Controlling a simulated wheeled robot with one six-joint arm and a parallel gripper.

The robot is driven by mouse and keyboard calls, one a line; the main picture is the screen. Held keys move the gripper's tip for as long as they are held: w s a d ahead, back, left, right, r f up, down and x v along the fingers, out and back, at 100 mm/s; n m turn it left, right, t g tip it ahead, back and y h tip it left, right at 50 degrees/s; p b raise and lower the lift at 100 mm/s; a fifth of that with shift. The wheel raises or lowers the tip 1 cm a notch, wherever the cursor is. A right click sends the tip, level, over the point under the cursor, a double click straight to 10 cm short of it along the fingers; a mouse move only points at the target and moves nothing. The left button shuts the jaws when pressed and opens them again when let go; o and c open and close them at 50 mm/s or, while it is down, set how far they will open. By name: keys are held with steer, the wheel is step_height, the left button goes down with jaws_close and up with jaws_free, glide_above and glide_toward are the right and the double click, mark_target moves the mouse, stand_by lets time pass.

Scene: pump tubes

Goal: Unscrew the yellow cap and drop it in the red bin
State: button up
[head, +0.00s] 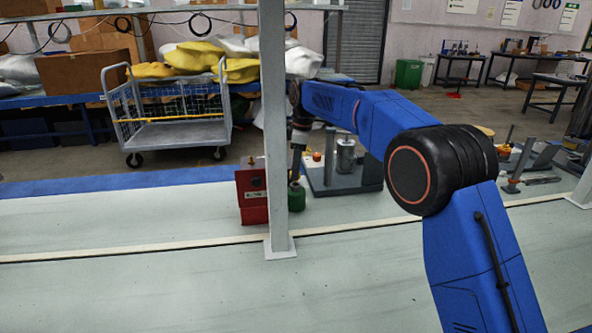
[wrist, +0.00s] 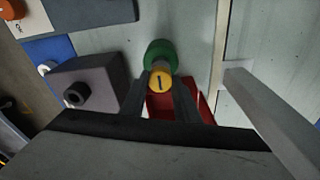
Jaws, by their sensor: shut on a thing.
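The yellow cap (wrist: 160,80), with a dark mark on top, sits between the fingertips of my gripper (wrist: 161,82) in the wrist view. My gripper is shut on it. A green cylinder (wrist: 158,54) with a greyish neck shows just beyond the cap; I cannot tell whether the cap still touches it. In the head view my gripper (head: 297,170) points down right above the green cylinder (head: 296,196), and the cap is not clear there. The red bin (head: 252,200) stands just left of the cylinder; in the wrist view it (wrist: 202,106) is partly hidden behind my fingers.
A grey post (head: 275,120) rises from the bench (head: 150,280) in front of the red bin and partly covers it. A dark plate (head: 340,185) with metal cylinders and an orange-red knob lies to the right. The near bench top is clear.

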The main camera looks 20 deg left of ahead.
steer(key=shift+r, duration=0.1)
steer(key=shift+r, duration=1.4)
steer(key=shift+d, duration=0.1)
